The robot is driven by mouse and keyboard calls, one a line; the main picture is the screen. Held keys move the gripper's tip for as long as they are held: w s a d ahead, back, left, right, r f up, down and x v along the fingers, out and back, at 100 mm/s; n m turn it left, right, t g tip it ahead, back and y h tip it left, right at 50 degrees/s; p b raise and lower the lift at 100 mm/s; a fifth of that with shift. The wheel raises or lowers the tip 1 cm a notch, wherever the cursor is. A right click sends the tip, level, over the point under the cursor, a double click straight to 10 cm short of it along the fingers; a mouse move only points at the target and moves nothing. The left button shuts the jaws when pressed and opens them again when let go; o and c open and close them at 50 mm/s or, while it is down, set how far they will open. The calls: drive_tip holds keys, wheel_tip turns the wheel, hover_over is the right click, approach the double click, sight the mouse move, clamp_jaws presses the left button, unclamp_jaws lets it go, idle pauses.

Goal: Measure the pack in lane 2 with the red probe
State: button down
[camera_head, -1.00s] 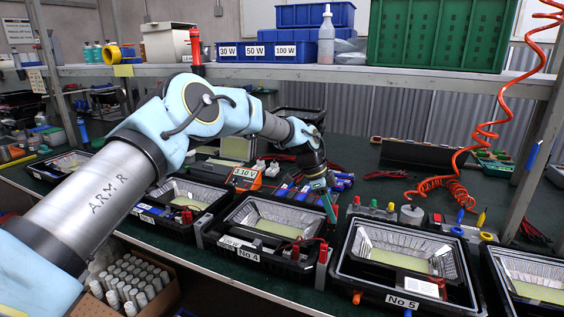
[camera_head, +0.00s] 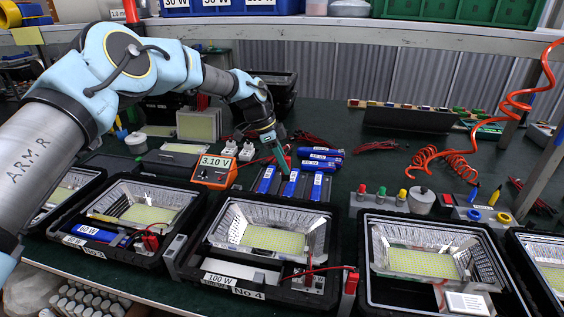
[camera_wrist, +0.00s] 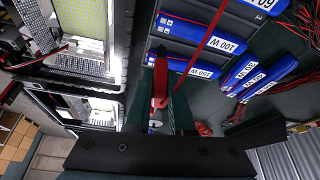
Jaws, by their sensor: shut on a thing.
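My gripper (camera_head: 282,160) points down behind the far end of a dark rack (camera_head: 250,184) of blue packs. In the wrist view my gripper (camera_wrist: 165,110) is shut on the red probe (camera_wrist: 160,78), which sticks out beyond the green fingers. The rack holds a left pack (camera_head: 266,179), a middle pack (camera_head: 291,183) and a right pack (camera_head: 316,185); the wrist view shows labels of 60 W and 100 W. I cannot tell whether the probe tip touches a pack. The orange meter (camera_head: 213,171) beside the rack reads 3.10 V.
Open floodlight housings stand along the front, including the No 4 housing (camera_head: 262,238). Loose blue packs (camera_head: 322,156) lie right of my gripper. A coiled red hose (camera_head: 455,165) lies at the right. The bench between has some clear room.

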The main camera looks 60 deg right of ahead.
sight(283, 182)
drive_tip(key=shift+w, duration=0.1)
drive_tip(key=shift+f+b, duration=0.15)
drive_tip(key=shift+b, duration=0.2)
drive_tip(key=shift+f+b, duration=1.7)
drive_tip(key=shift+f, duration=1)
drive_tip(key=shift+a+f+b, duration=0.15)
drive_tip(key=shift+f+b, duration=0.6)
drive_tip(key=shift+b, duration=0.05)
idle(1.1)
drive_tip(key=shift+r, duration=0.1)
drive_tip(key=shift+r+p, duration=1.4)
drive_tip(key=shift+r, duration=2.15)
